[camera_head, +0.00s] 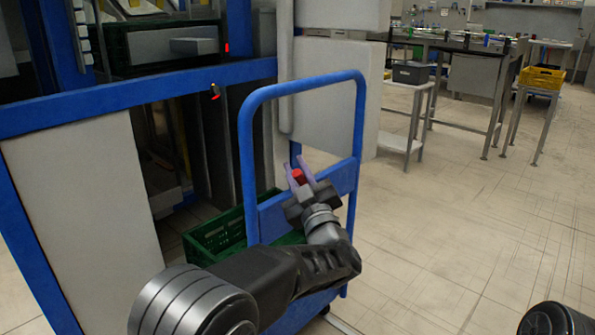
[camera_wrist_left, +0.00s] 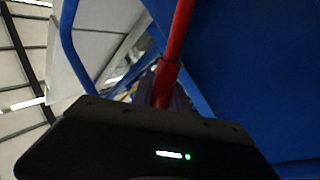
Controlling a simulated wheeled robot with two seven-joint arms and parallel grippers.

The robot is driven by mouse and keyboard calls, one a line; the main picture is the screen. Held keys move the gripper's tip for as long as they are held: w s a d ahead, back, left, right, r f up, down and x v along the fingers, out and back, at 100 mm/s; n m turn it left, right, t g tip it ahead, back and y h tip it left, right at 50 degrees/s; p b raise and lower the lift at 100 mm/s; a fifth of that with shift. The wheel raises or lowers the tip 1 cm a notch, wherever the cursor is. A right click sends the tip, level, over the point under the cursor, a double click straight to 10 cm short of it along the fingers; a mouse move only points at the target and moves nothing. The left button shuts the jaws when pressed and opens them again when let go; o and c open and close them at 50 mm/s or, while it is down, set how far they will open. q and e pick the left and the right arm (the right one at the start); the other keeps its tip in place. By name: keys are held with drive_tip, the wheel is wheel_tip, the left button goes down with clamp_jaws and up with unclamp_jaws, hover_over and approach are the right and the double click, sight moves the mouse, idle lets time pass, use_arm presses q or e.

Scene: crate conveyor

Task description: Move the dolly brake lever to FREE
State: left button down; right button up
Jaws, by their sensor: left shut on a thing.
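The blue dolly (camera_head: 246,150) stands in the middle of the head view, with an upright tubular handle and a blue cross panel. The red brake lever (camera_head: 298,175) shows at that panel, between the fingers of my left gripper (camera_head: 301,172). My left gripper is shut on the red lever. In the left wrist view the red lever (camera_wrist_left: 174,50) runs from the top edge down to the fingers, beside a large blue panel (camera_wrist_left: 250,70). The fingertips are partly hidden behind the gripper body. No FREE marking is readable. My right gripper is not in view.
A green crate (camera_head: 215,238) sits low on the dolly. A blue-framed conveyor station (camera_head: 140,97) stands close behind and to the left. Tables and a yellow crate (camera_head: 541,78) stand at the back right. The tiled floor to the right is clear.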

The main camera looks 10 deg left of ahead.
sight(303, 183)
use_arm(q)
drive_tip(key=c, duration=1.3)
unclamp_jaws()
drive_tip(key=shift+s, duration=0.1)
drive_tip(key=shift+s+d+f, duration=0.1)
drive_tip(key=shift+s+d, duration=0.1)
drive_tip(key=p+v, duration=0.1)
drive_tip(key=v, duration=0.5)
drive_tip(key=shift+s+d, duration=0.1)
drive_tip(key=shift+s+d+f, duration=0.1)
drive_tip(key=shift+s+f, duration=0.05)
drive_tip(key=shift+s, duration=0.25)
